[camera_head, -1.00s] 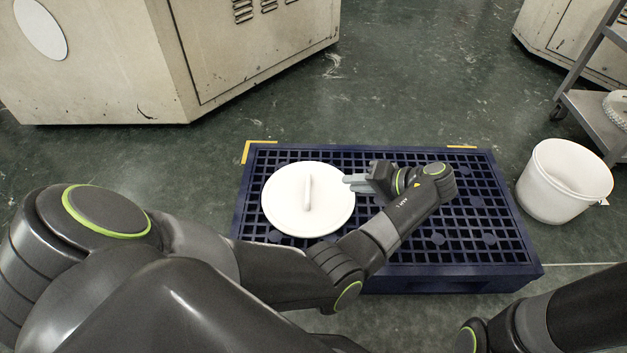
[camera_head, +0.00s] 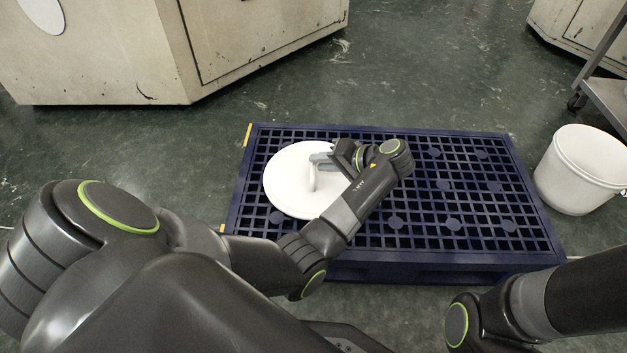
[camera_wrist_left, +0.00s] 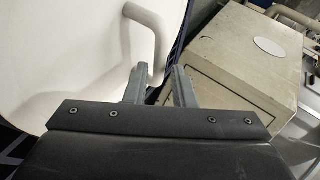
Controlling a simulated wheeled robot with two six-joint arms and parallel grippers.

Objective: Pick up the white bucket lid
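The white bucket lid (camera_head: 288,185) lies flat on the blue pallet, its raised bar handle (camera_head: 312,178) on top. My left gripper (camera_head: 322,159) is at the handle's far end, reaching over the lid from the right. In the left wrist view the lid (camera_wrist_left: 65,60) fills the upper left. The handle (camera_wrist_left: 155,40) runs down to between the two grey fingers of the left gripper (camera_wrist_left: 158,84), which stand apart on either side of it. The forearm hides the lid's right edge in the head view. My right gripper is out of view; only its arm shows at lower right.
The blue slotted pallet (camera_head: 470,215) has free room right of the lid. A white bucket (camera_head: 570,175) stands on the floor to its right, near a grey cart (camera_head: 608,100). A large beige machine (camera_head: 110,55) stands behind at left.

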